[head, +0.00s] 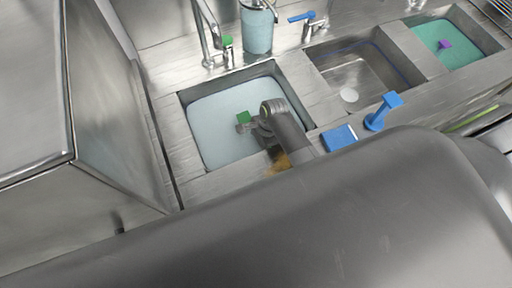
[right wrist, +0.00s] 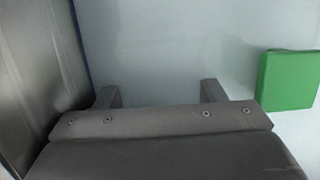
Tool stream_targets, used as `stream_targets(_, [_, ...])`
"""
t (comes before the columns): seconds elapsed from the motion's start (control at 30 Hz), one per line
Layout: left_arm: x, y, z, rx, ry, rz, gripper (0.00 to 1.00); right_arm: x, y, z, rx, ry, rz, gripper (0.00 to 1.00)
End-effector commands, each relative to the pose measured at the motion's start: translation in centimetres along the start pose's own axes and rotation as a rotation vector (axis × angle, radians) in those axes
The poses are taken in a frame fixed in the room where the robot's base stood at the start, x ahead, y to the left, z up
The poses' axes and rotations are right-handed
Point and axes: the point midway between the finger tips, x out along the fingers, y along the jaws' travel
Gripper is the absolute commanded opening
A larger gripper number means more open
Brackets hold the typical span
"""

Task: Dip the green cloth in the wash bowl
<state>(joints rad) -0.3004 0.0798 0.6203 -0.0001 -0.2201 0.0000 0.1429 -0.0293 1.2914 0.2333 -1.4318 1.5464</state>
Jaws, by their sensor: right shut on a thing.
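The green cloth (head: 243,117) shows as a small square block over the wash bowl (head: 205,129), a sink basin with pale water at left centre. In the right wrist view the cloth (right wrist: 289,80) shows at the right, beside the right finger. The finger stubs (right wrist: 160,94) stand apart there, and the contact is hard to make out. Whether the cloth touches the water cannot be told. My left gripper is not in view.
A middle basin (head: 345,76) and a right basin with teal water (head: 478,42) and a purple block (head: 444,44) lie to the right. A blue block (head: 338,137) and a blue handled tool (head: 382,111) are on the front ledge. A faucet (head: 207,30) stands behind.

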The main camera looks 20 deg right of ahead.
Motion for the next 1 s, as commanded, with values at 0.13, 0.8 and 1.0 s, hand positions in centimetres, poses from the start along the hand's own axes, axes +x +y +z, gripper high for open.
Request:
stream_targets(0.13, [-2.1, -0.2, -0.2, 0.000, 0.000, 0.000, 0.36, -1.8, 0.0, 0.5, 0.000, 0.000, 0.000, 0.41])
stream_targets(0.8, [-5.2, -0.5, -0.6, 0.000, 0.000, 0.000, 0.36, -7.4, -0.1, 2.0, -0.002, 0.000, -0.003, 0.41])
stream_targets(1.0, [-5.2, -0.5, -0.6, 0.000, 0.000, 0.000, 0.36, -9.4, -0.1, 2.5, -0.001, 0.000, -0.002, 0.41])
